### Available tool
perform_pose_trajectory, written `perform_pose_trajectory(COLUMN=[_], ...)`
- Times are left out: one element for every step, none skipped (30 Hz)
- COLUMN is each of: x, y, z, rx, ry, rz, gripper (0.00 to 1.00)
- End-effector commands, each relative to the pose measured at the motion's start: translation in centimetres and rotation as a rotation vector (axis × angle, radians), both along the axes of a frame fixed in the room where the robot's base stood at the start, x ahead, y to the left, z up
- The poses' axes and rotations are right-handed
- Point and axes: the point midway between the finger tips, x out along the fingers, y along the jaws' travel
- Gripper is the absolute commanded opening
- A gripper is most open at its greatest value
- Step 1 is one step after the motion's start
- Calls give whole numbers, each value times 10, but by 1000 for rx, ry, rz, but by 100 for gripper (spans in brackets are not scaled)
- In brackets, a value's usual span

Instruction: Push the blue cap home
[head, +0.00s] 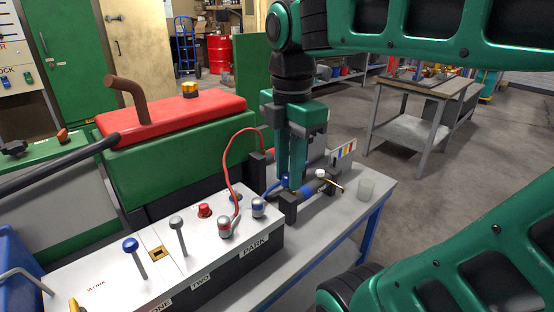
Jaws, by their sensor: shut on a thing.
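My gripper (291,184) points straight down over the metal bench, beside the right end of the white-topped box. Its fingers are close together at a small blue piece, which I take to be the blue cap (285,182). The fingers partly hide it, and I cannot tell how far it is seated. A dark fitting with a blue band (307,190) lies just right of the fingertips. A blue-and-silver coupling (258,207) sits on the box top to the left, near the PARK label.
A red hose (231,165) arcs up from a red-and-silver coupling (225,227). Levers (178,230) stand on the box at left. A red-topped green machine (180,120) is behind. My arm fills the upper right.

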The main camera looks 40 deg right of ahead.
Motion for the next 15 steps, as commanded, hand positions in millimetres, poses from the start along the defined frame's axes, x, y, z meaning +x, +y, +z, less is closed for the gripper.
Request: perform_pose_trajectory(x=[0,0,0,0,0,0,0,0,0,0,0,0,0,0,0], y=[7,10,13,15,17,18,19,20,20,20,20,19,19,19,19], z=[0,0,0,0,0,0,0,0,0,0,0,0,0,0,0], rx=[0,0,0,0,0,0,0,0,0,0,0,0,0,0,0], ry=[0,0,1,1,1,1,1,1,1,1,1,1,1,1,1], rz=[5,5,3,3,2,1,1,1,1,0,0,0,0,0,-1], gripper=[3,3,3,3,3,3,3,3,3,3,3,3,3,3,3])
